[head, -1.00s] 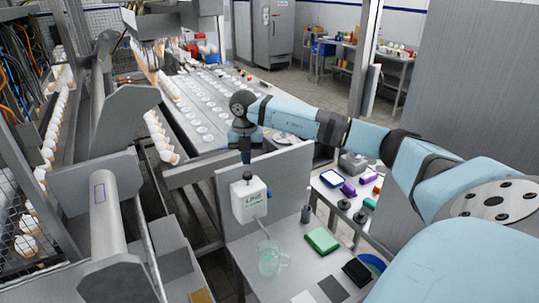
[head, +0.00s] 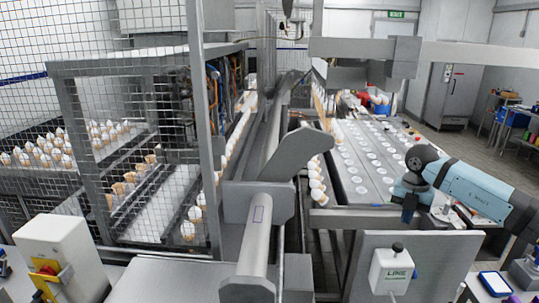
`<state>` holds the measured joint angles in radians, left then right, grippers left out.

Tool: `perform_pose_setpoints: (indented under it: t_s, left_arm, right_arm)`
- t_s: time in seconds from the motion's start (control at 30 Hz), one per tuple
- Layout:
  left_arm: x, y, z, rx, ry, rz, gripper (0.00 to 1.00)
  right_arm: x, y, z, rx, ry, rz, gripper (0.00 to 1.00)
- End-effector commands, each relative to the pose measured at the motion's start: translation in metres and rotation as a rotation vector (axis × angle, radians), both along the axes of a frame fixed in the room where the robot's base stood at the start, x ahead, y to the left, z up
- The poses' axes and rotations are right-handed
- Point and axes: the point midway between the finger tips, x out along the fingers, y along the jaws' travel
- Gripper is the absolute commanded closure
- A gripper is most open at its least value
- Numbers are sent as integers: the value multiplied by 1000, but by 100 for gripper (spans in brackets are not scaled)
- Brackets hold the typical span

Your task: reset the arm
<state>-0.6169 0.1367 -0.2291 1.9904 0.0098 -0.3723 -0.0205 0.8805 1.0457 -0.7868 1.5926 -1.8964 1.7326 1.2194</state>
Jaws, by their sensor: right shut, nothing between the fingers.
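My right arm comes in from the right edge in blue and black segments, with its round joint near the middle right. My right gripper (head: 408,213) hangs below that joint and points down. It is shut and empty, and looks small and dark here. My left arm and gripper are not in view.
A long conveyor (head: 370,165) with rows of round pockets runs behind the gripper. Grey rails and a cylinder (head: 257,228) fill the middle. A wire mesh cage (head: 130,60) with cones stands at left. A white box with a yellow and red switch (head: 50,263) is at lower left.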

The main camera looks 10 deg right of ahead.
Motion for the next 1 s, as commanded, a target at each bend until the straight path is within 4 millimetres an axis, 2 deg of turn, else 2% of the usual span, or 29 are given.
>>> perform_pose_setpoints:
  t_s: [0.07,0.17,0.27,0.3,0.37,0.4,0.47,0.5,0.6,0.63,0.7,0.8,0.87,0.97,1.0]
  left_arm:
    - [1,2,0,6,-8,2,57]
    - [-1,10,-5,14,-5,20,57]
    - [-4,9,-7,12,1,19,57]
    - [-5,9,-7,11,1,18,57]
    - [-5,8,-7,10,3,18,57]
    - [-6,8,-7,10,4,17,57]
    - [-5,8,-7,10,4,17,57]
    - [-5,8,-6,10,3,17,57]
    - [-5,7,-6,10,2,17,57]
    - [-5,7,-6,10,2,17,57]
    - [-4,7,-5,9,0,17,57]
    - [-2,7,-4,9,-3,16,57]
    - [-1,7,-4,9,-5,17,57]
    - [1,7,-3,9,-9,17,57]
    - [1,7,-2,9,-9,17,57]
  right_arm:
    - [0,0,0,0,0,0,100]
    - [-1,32,-23,98,-5,68,100]
    - [-6,87,-55,283,-25,169,100]
    - [-10,115,-68,380,-40,210,100]
    - [-19,158,-86,538,-68,261,100]
    - [-27,187,-95,652,-91,284,100]
    - [-41,230,-106,834,-135,297,100]
    - [-50,257,-110,961,-171,289,100]
    - [-71,310,-113,1250,-273,197,100]
    - [-76,322,-112,1326,-307,152,100]
    - [-85,341,-112,1477,-384,17,100]
    - [-94,351,-117,1618,-476,-208,100]
    - [-100,352,-124,1669,-521,-360,100]
    - [-113,346,-145,1702,-580,-661,100]
    - [-121,341,-159,1692,-592,-802,100]
